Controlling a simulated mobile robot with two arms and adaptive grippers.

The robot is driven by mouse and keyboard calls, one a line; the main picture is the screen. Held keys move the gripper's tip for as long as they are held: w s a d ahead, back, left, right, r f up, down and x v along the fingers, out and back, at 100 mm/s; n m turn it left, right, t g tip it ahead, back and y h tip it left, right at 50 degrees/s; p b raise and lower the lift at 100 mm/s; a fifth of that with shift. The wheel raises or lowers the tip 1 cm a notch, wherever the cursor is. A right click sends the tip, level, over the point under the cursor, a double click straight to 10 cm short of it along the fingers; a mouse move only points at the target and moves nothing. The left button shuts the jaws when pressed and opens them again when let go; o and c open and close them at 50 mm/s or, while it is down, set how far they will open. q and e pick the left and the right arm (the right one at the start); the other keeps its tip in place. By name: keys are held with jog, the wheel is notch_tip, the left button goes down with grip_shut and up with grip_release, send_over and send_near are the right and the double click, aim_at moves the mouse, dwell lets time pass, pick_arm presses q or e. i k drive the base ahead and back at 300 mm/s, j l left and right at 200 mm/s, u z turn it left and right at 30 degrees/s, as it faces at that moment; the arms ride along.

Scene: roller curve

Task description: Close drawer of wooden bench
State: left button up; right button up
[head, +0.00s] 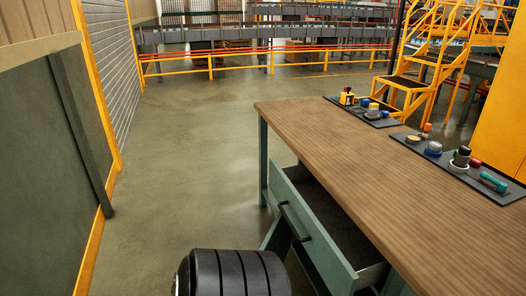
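The wooden bench (390,180) has a brown plank top and grey-green legs, and stands at the right of the head view. Its drawer (318,240) is grey-green and pulled out to the left from under the top. The drawer's inside is dark, and what I can see of it looks empty. A black bar handle (293,222) is on the drawer front. Neither of my grippers is in view.
Two dark trays (485,192) with small tools and jars lie on the bench top. A black ribbed cylinder (232,274) is at the bottom edge, near the drawer front. Open floor (200,160) lies left of the bench. A yellow-edged wall (45,190) bounds it.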

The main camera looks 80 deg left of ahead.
aim_at(347, 262)
jog(key=u, duration=2.15)
